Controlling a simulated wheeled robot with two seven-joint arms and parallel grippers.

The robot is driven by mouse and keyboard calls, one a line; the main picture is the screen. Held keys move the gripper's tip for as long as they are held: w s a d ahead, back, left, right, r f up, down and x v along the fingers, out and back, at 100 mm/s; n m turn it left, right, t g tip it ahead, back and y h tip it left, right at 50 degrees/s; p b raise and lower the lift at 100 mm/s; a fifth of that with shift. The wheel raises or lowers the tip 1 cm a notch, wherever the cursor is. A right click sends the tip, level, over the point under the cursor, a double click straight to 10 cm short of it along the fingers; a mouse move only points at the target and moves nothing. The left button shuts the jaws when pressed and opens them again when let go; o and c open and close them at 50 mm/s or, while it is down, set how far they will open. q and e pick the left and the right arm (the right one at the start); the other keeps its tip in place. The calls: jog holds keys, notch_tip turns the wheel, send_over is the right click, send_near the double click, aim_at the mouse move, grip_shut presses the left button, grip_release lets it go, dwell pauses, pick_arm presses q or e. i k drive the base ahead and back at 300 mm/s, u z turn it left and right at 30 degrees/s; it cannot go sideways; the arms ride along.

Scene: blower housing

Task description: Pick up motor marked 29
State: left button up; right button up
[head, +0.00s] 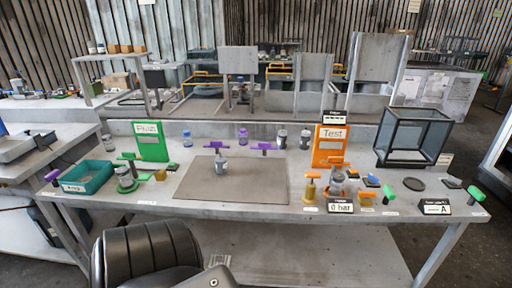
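No motor marked 29 can be picked out, as any numbers on the small parts are too small to read. Several small cylindrical parts that may be motors stand on the grey workbench (400,206). One grey cylinder (221,165) stands upright on the brown mat (255,188). Two dark-and-light cylinders, one left (281,139) and one right (305,139), stand behind the mat near the back edge. Another cylinder (107,142) stands at the back left, beside the green sign. Neither of my grippers is in view.
A green sign (149,135) stands at the back left, a teal tray (89,176) at the left. An orange Test frame (329,157) stands right of the mat, behind a "0 bar" display (340,206). A dark-framed box (412,136) stands at the back right. The mat's front half is clear.

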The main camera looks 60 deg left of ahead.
aim_at(221, 162)
jog(key=u, duration=0.1)
jog(key=i, duration=1)
jog(key=u, duration=1.1)
jog(key=i, duration=0.75)
jog(key=u, duration=0.85)
